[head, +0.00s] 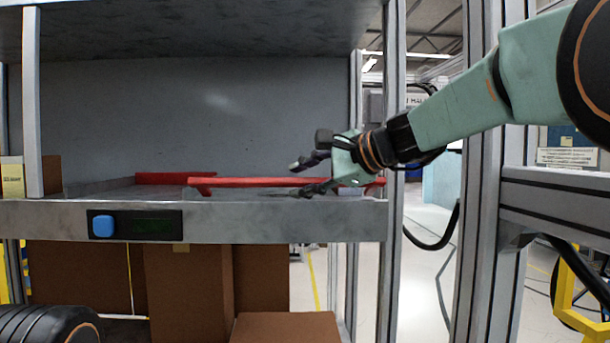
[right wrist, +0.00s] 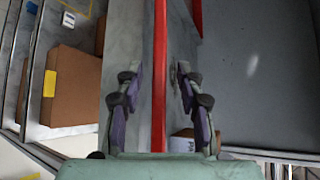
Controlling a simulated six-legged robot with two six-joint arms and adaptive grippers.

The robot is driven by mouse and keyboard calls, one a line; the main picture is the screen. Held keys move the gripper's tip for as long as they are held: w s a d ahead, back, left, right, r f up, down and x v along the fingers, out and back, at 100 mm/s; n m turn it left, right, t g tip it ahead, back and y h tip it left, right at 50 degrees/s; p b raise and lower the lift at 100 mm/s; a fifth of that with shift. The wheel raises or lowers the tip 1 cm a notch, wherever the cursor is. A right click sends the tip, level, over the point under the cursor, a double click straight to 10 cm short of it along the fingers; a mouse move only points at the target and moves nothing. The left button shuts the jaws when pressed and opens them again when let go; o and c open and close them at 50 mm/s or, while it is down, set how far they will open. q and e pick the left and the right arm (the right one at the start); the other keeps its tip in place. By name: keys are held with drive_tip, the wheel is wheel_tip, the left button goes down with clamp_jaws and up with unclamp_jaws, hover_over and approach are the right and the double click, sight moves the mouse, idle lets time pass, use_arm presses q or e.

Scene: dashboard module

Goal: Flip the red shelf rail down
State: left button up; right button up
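The red shelf rail (head: 240,182) runs along the front of a grey shelf (head: 290,222) in the head view. In the right wrist view the rail (right wrist: 160,70) passes lengthwise between the two fingers. My right gripper (head: 305,177) reaches in from the right at the rail's right part. In the right wrist view my right gripper (right wrist: 157,95) is open, with a finger on each side of the rail and gaps to both. Its palm hides the near end of the rail. My left gripper is not in view; a dark part of my left arm shows at the lower left.
A second red piece (head: 175,178) lies further back on the shelf. A blue button (head: 103,226) sits on the shelf's front edge. Brown boxes (head: 188,290) stand below. A grey upright post (head: 390,120) is right of the shelf, close to my right arm.

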drive_tip(key=shift+w+f, duration=0.2)
drive_tip(key=shift+w, duration=0.1)
drive_tip(key=shift+s+d+r, duration=0.2)
drive_tip(key=shift+s+d, duration=0.25)
drive_tip(key=c, duration=0.4)
drive_tip(key=shift+s+r, duration=0.1)
drive_tip(key=shift+c, duration=0.8)
drive_tip(key=shift+a, duration=0.1)
clamp_jaws()
drive_tip(key=shift+f+b, duration=0.4)
drive_tip(key=shift+b, duration=0.8)
drive_tip(key=shift+s+f+n+t+y+b, duration=0.35)
drive_tip(key=shift+f+n+t+y+b, duration=0.4)
drive_tip(key=shift+b, duration=4.9)
drive_tip(key=shift+s+f+n+t+y+b, duration=0.4)
drive_tip(key=shift+f+n+t+b, duration=0.65)
drive_tip(key=shift+b, duration=4.55)
drive_tip(key=shift+w+r, duration=0.1)
drive_tip(key=shift+r, duration=0.1)
